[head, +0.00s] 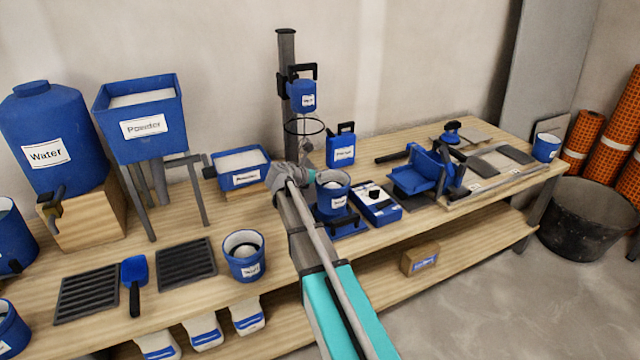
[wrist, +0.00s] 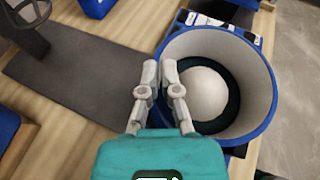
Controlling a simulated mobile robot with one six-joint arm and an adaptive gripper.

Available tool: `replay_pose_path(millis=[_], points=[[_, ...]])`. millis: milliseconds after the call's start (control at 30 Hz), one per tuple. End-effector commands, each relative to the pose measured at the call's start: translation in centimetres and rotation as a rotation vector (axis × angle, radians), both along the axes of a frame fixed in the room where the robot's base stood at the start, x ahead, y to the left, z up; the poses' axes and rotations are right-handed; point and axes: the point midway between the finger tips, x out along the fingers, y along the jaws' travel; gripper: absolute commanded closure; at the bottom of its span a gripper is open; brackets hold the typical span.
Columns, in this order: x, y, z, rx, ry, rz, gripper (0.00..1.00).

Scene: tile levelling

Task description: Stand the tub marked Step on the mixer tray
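A blue tub (head: 332,193) with a white label and pale inside stands upright at the middle of the bench; its label is too small to read for certain. The wrist view shows the tub (wrist: 264,100) from above, with a dark ring and a white round mass inside. My gripper (wrist: 160,68) is at its rim, one finger outside and one inside, with the wall between them. The blue mixer tray (head: 352,229) shows partly below the tub, at the foot of the mixer stand (head: 287,60). I cannot tell whether the tub touches it.
A similar tub (head: 244,262) stands front left, near dark grates (head: 187,264) and a blue scoop (head: 134,272). A blue jug (head: 341,151) is behind the held tub. A blue case (head: 376,205) lies close on its right. The stand's hoop (head: 304,126) hangs above.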

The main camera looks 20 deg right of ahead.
Motion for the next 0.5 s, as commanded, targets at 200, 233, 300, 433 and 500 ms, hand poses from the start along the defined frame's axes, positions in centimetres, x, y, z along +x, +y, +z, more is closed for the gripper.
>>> replay_pose_path(millis=[200,233,300,433,500], points=[[0.7,-0.1,-1.6,-0.004,0.001,0.001,1.00],[0.7,-0.1,-1.8,-0.004,0.001,0.001,1.00],[0.7,-0.1,-2.4,-0.004,0.001,0.001,1.00],[0.7,-0.1,-3.2,-0.004,0.001,0.001,1.00],[0.7,-0.1,-3.5,-0.004,0.001,0.001,1.00]])
